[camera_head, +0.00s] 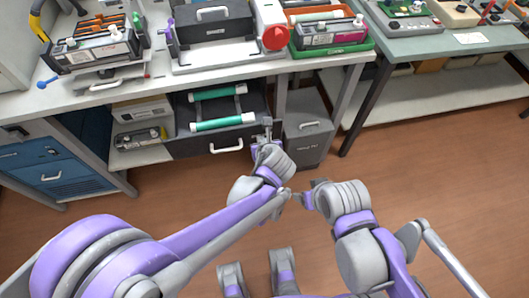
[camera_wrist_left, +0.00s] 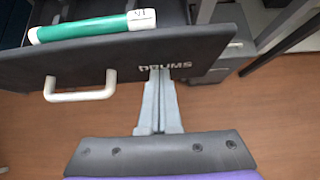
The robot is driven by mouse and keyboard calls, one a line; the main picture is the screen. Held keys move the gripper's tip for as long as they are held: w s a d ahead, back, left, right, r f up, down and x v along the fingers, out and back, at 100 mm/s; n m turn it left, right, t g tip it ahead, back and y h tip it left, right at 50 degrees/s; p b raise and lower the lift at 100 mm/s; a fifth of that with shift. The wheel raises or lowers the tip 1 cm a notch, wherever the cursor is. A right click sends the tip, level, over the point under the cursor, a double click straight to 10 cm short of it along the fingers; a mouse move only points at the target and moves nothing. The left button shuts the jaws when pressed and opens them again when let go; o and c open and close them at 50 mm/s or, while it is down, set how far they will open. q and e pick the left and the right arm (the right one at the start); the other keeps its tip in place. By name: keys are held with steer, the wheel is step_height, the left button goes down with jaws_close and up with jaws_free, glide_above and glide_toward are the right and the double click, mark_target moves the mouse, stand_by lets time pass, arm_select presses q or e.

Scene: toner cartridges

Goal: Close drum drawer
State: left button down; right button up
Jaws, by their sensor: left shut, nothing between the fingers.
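The dark drum drawer (camera_head: 190,147) stands pulled out under the workbench, with two green drums (camera_head: 222,123) with white ends in it. Its white handle (camera_head: 226,147) is on the front panel. In the left wrist view the front (camera_wrist_left: 215,50) reads "DRUMS", with the handle (camera_wrist_left: 80,95) at left and one green drum (camera_wrist_left: 90,29) behind the top edge. My left gripper (camera_head: 268,127) is shut and empty at the right part of the drawer front. Its fingertips (camera_wrist_left: 159,72) overlap the lettering; whether they touch the panel I cannot tell. My right gripper (camera_head: 294,194) is low, away from the drawer.
The white benchtop (camera_head: 165,84) above carries cartridges and devices. The brown floor (camera_head: 420,190) in front is clear.

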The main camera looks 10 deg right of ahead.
arm_select(q)
steer(key=w+b, duration=0.2)
steer(key=w, duration=1.7)
steer(key=shift+w, duration=0.85)
steer(key=shift+w+r, duration=0.1)
steer(key=shift+w, duration=0.1)
